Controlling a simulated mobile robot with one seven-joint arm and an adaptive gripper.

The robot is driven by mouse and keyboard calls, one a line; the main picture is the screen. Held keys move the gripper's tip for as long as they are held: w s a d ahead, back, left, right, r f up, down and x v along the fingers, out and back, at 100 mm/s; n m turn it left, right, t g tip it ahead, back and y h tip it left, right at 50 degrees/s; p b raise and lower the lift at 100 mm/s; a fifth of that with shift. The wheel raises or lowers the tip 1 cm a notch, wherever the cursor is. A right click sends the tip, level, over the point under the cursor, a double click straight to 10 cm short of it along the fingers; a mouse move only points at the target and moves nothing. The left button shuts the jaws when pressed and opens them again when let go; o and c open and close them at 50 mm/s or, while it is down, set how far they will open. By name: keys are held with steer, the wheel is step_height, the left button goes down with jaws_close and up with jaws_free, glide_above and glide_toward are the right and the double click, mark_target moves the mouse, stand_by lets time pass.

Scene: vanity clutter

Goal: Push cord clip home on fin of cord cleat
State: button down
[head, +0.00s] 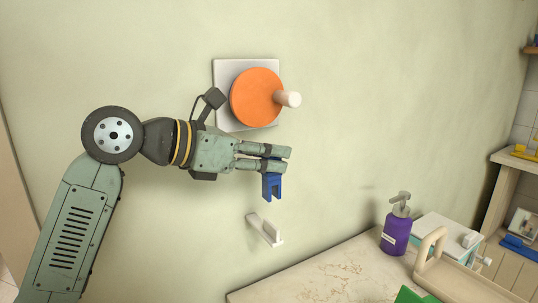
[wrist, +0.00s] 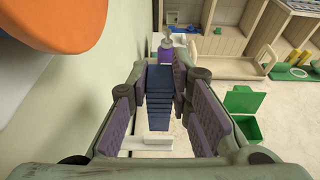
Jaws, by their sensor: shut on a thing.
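The blue cord clip (head: 272,187) is held between the fingers of my gripper (head: 284,159), with its open slot facing down. In the wrist view the blue clip (wrist: 160,95) sits between the purple finger pads of my gripper (wrist: 160,112). The white cord cleat (head: 264,231) is fixed to the wall below the clip, with an upright fin on its base. The clip is above the cleat and apart from it.
An orange disc (head: 257,97) with a pale knob (head: 288,99) on a white wall plate (head: 224,113) is just above my gripper. A counter (head: 330,278) lies below right, with a purple pump bottle (head: 396,231) and a wooden caddy (head: 470,278). The wall right of my gripper is clear.

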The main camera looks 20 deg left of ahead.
mark_target(265, 197)
steer(key=shift+f+b, duration=1.65)
steer(key=shift+f, duration=0.55)
steer(key=shift+f+b, duration=1.8)
steer(key=shift+b, duration=0.4)
steer(key=c, duration=1.4)
jaws_free()
steer(key=shift+o, duration=0.2)
steer(key=v, duration=1.2)
